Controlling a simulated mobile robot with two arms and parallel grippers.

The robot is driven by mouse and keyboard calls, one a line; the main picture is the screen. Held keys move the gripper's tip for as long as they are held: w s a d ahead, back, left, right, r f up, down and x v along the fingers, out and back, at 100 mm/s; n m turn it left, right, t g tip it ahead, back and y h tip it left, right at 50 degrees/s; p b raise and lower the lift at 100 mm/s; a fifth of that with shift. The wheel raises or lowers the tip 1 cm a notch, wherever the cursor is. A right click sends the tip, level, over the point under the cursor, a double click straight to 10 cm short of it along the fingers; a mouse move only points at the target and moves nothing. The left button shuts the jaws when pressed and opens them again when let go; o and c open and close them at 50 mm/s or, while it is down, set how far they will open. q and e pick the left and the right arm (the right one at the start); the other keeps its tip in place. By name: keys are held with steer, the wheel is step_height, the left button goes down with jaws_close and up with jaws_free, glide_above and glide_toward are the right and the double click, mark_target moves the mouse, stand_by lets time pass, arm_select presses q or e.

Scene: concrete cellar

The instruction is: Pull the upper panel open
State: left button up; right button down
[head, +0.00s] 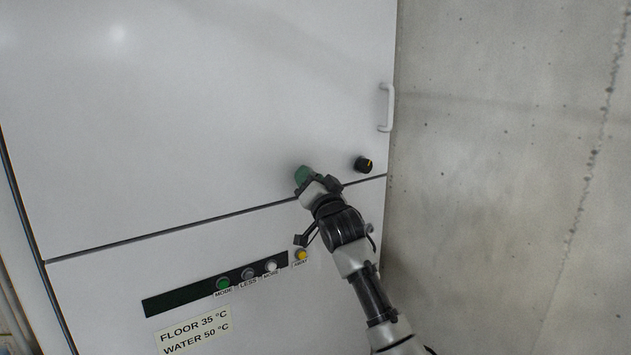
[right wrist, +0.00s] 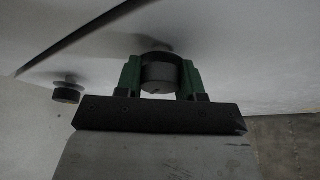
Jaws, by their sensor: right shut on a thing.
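The upper panel (head: 200,100) is a large white front that fills most of the head view; it sits flush, with a thin dark seam along its lower edge. My right gripper (head: 303,176) is at the panel's lower right part, just above the seam. In the right wrist view its green fingers are shut on a round dark grey knob (right wrist: 160,74), one finger on each side. The gripper hides this knob in the head view. A second black knob (head: 363,164) with a pale mark is to the right, free; it also shows in the right wrist view (right wrist: 66,95). My left gripper is out of view.
A white bar handle (head: 387,108) is at the panel's right edge. The lower front (head: 110,270) carries a dark display strip (head: 180,297), several coloured buttons and a temperature label (head: 194,331). A bare concrete wall (head: 510,150) stands close on the right.

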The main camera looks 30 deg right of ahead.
steer(key=m+h, duration=0.1)
steer(key=m, duration=0.1)
steer(key=shift+a+r+m+g, duration=0.1)
steer(key=shift+m+g, duration=0.2)
steer(key=shift+g, duration=0.1)
steer(key=shift+m+p, duration=0.5)
steer(key=shift+m, duration=0.1)
steer(key=m+p, duration=0.1)
steer(key=m+g+h+p, duration=0.1)
steer(key=m, duration=0.1)
steer(key=shift+m+g+h, duration=0.3)
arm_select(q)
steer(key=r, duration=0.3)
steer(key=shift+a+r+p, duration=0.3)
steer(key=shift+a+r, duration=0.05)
arm_select(e)
steer(key=shift+m, duration=0.4)
